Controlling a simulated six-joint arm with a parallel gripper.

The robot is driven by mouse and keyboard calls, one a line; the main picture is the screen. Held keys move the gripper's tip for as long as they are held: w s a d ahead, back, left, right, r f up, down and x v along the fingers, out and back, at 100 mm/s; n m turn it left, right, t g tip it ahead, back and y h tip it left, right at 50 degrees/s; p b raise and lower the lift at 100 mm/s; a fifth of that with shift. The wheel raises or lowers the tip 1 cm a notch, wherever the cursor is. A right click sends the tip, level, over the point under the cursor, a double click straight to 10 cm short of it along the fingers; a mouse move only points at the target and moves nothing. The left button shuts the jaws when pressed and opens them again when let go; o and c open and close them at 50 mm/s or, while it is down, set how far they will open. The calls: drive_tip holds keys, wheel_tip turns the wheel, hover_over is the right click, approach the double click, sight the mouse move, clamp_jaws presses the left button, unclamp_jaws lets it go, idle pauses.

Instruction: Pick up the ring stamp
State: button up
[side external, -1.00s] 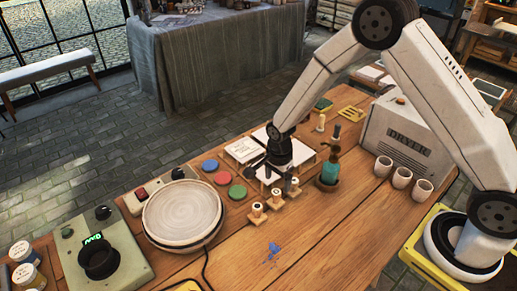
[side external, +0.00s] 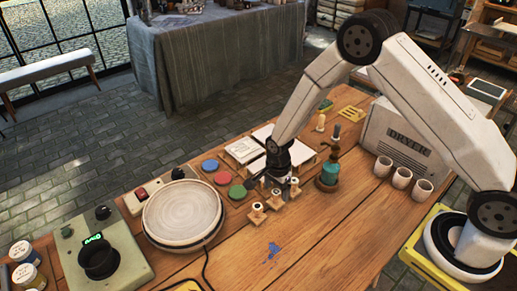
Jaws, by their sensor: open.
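Several small wooden stamps with pale round tops stand in a slanting row right of the plate: a front one (side external: 257,208), a middle one (side external: 276,199) and a back one (side external: 294,188). Their faces are too small to tell which is the ring stamp. My gripper (side external: 279,186) points down, open and empty, close over the middle and back stamps. Its dark fingers partly hide them, and I cannot tell whether they touch. The pale round plate (side external: 182,212) lies on its turntable to the left.
Red, green and blue paint pads (side external: 222,178) lie left of my gripper.

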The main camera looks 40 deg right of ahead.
sight(276, 192)
drive_tip(key=shift+f, duration=1.75)
clamp_jaws()
